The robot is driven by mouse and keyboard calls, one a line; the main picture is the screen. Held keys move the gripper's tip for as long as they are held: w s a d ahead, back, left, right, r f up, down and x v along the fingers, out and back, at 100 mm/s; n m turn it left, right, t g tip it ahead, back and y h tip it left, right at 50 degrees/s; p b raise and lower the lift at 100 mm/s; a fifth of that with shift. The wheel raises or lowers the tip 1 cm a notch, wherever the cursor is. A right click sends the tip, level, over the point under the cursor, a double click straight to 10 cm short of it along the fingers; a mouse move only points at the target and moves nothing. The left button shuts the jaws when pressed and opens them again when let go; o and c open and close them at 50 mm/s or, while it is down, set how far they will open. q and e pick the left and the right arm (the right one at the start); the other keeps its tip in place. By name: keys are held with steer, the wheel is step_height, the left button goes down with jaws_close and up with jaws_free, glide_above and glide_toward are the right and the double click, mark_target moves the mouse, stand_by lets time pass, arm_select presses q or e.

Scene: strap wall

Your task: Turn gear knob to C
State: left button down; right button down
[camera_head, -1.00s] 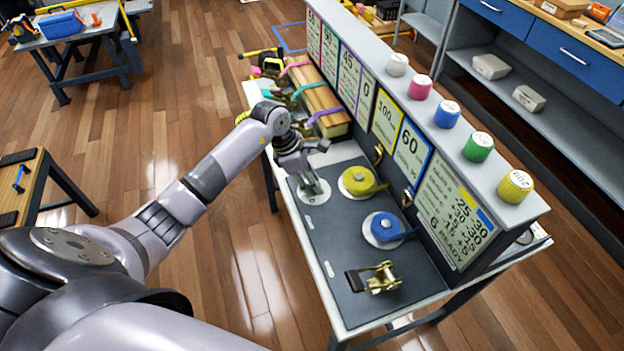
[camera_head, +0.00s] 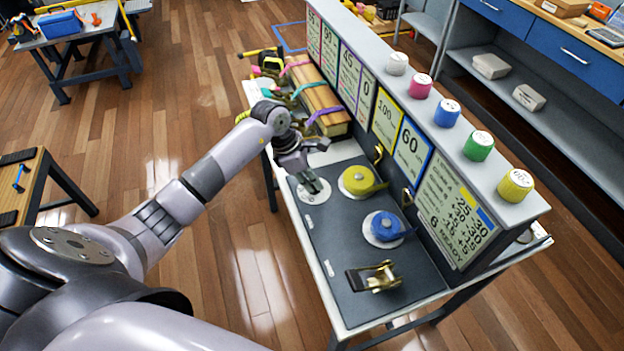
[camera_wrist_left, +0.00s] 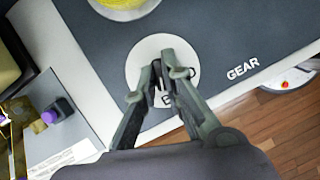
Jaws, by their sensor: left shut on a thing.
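The gear knob's round white dial (camera_head: 314,196) lies at the left edge of the dark panel (camera_head: 338,262). It also shows in the left wrist view (camera_wrist_left: 141,57), with the word GEAR printed beside it. My left gripper (camera_head: 313,187) is over the dial, fingers pointing down. In the left wrist view its fingertips (camera_wrist_left: 163,75) are closed on the dark gear knob (camera_wrist_left: 163,90) at the dial's middle. The fingers hide most of the knob, and one dark letter partly shows near them. Which mark the knob points to cannot be told. My right gripper is not in view.
A yellow strap roll (camera_head: 358,181) and a blue strap roll (camera_head: 385,226) sit close to the dial's right. A brass ratchet buckle (camera_head: 375,277) lies at the panel's front. The sign wall (camera_head: 420,170) rises behind, with several colored rolls on top.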

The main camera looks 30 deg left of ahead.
arm_select(q)
steer(key=n+t+y, duration=0.1)
steer(key=n, duration=0.2)
steer(key=shift+n+b, duration=0.4)
steer(key=shift+s+d+n+t+y, duration=0.1)
steer(key=shift+n+t+y, duration=0.4)
steer(key=shift+n, duration=1.3)
steer(key=c, duration=1.7)
jaws_free()
steer(key=v, duration=1.2)
steer(key=shift+d, duration=0.2)
steer(key=shift+r, duration=0.1)
